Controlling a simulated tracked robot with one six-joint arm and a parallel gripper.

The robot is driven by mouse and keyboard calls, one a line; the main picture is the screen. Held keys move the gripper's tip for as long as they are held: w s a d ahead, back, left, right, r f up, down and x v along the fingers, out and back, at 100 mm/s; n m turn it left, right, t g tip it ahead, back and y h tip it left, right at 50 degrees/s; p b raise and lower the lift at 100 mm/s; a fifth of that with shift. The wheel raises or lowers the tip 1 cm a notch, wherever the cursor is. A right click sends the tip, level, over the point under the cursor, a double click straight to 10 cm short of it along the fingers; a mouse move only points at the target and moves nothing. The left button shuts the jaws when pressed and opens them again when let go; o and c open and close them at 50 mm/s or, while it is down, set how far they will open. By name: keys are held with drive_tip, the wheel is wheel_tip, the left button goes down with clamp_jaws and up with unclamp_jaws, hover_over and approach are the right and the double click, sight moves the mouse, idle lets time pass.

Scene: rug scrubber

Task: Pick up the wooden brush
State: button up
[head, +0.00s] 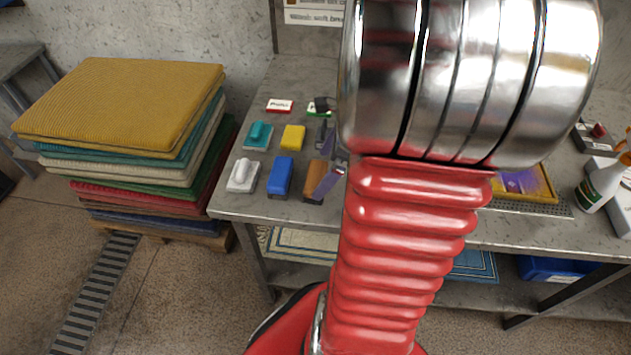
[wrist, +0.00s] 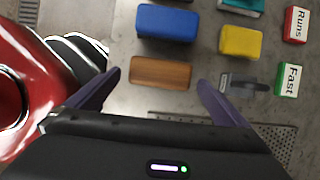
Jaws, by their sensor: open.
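The wooden brush is a brown block (wrist: 160,72) lying on the grey table in the wrist view, between and just beyond my fingertips. My gripper (wrist: 155,82) is open, with one dark finger to the left of the brush and one to the right, and nothing is held. In the head view the brush (head: 314,178) is at the front edge of the table, partly covered by a gripper finger. My red and silver arm hides much of the table there. The height of the fingers above the table is hard to tell.
A blue block (wrist: 167,22) lies close beside the brush. A yellow block (wrist: 241,41), a grey-handled tool (wrist: 243,86) and "Runs" (wrist: 296,25) and "Fast" (wrist: 289,80) signs are to the right. A teal brush (head: 258,135) and white brush (head: 243,175) are at the table's left.

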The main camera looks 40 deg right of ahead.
sight(317, 175)
drive_tip(key=shift+x, duration=2.35)
drive_tip(key=shift+w+a+r, duration=0.1)
drive_tip(key=shift+w+r, duration=0.05)
drive_tip(key=shift+c, duration=0.5)
drive_tip(key=c, duration=0.9)
